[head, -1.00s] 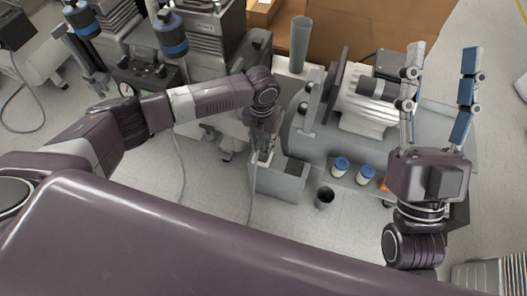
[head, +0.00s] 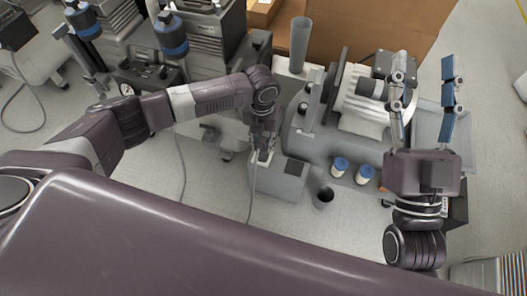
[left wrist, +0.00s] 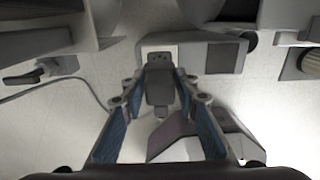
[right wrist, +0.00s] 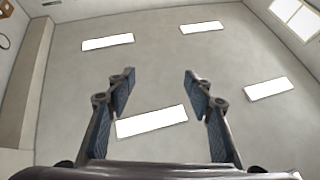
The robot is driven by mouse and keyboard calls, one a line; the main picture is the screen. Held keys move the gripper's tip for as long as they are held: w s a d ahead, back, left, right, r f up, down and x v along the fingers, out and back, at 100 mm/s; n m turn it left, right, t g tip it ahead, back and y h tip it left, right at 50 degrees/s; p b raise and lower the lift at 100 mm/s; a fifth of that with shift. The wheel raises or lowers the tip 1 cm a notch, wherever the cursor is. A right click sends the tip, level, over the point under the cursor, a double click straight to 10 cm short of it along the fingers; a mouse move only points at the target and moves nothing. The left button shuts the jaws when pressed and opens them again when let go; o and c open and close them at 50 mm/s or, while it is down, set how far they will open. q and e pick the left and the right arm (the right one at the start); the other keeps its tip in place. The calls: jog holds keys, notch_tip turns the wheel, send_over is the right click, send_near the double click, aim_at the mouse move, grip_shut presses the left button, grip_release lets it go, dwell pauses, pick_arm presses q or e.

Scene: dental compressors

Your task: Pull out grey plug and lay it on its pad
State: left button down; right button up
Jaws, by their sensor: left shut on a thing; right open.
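My left gripper (head: 264,152) points down over a grey box (head: 282,184) on the near side of the bench. In the left wrist view its fingers are shut on the grey plug (left wrist: 160,88). A pale socket plate (left wrist: 146,49) on the box is right by the plug; I cannot tell whether the plug is still in contact with it. A dark square pad (head: 292,168) lies on the box top, right of the socket, and also shows in the left wrist view (left wrist: 213,50). A thin cable hangs below the gripper. My right gripper (head: 424,80) is open, empty and raised.
A compressor unit (head: 345,105) stands behind and right of the box. Two blue-capped bottles (head: 341,164) and a dark cup (head: 323,196) are to the right of the box. A grey tube (head: 299,45) stands behind. The floor in front is clear.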

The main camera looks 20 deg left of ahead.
pick_arm(q)
jog(key=shift+r, duration=0.25)
pick_arm(e)
jog(key=shift+w+f+g, duration=0.4)
jog(key=shift+f, duration=0.25)
jog(key=shift+w+f+g, duration=0.35)
jog(key=shift+f+g, duration=0.05)
jog(key=shift+f, duration=0.2)
